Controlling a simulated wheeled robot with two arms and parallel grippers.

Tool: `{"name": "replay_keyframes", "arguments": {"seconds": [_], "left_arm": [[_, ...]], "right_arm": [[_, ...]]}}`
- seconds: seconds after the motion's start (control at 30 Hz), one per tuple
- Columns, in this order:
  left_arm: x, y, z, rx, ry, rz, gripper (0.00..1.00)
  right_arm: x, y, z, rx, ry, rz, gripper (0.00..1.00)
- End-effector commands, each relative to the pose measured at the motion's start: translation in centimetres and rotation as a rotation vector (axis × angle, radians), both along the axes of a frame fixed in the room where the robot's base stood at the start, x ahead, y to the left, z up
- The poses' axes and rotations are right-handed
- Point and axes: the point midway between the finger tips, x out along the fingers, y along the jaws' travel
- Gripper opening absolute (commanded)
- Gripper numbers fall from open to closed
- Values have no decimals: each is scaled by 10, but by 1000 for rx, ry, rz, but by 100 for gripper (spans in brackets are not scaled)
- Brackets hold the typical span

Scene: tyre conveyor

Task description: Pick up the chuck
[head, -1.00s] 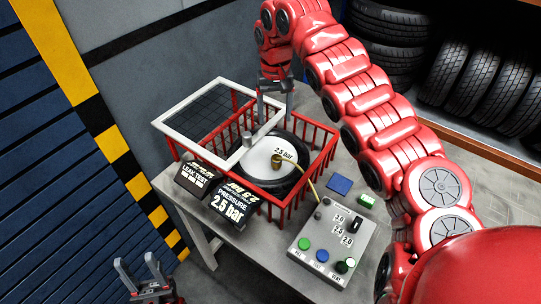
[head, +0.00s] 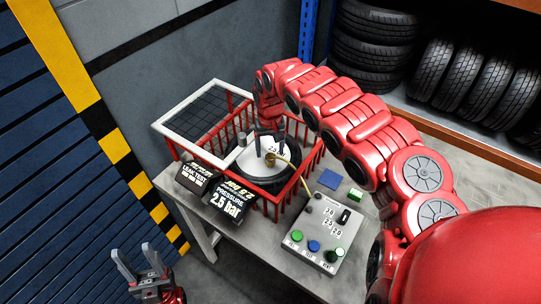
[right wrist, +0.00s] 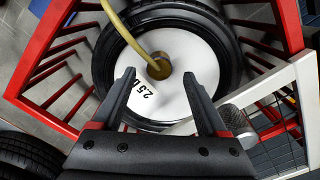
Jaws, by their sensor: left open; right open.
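The chuck, a small brass-coloured fitting (head: 270,159) on a tan hose, sits near the middle of a white wheel disc inside a black tyre (head: 250,179). In the right wrist view the chuck (right wrist: 159,66) shows just beyond and between the fingertips. My right gripper (head: 270,149) is open above the wheel, with its fingers pointing down around the chuck's area; contact cannot be told. In the right wrist view my right gripper (right wrist: 158,78) has nothing between its fingers. My left gripper (head: 134,254) is open and empty at the lower left, away from the table.
A red barred cage (head: 298,182) surrounds the wheel. Its white-framed mesh lid (head: 176,108) lies to the left, with a metal cylinder (right wrist: 231,120) near my right finger. Pressure displays (head: 231,200) and a button panel (head: 318,232) stand in front. Tyres fill shelves behind.

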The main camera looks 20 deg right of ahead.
Motion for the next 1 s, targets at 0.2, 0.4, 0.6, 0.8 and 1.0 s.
{"name": "replay_keyframes", "arguments": {"seconds": [0.2, 0.4, 0.6, 0.8, 1.0], "left_arm": [[0, 0, 17, 0, 0, 0, 50], [0, 0, 18, 0, 0, 0, 50], [0, 0, 18, 0, 0, 0, 50], [0, 0, 18, 0, 0, 0, 50], [0, 0, 18, 0, 0, 0, 50]], "right_arm": [[-3, 1, -26, 5, 5, 1, 76], [-2, -1, -35, 0, 1, 0, 76], [-2, -1, -36, 0, 1, 0, 72], [-2, -1, -36, 0, 2, 0, 36], [-2, -1, -36, 0, 2, 0, 0]]}}
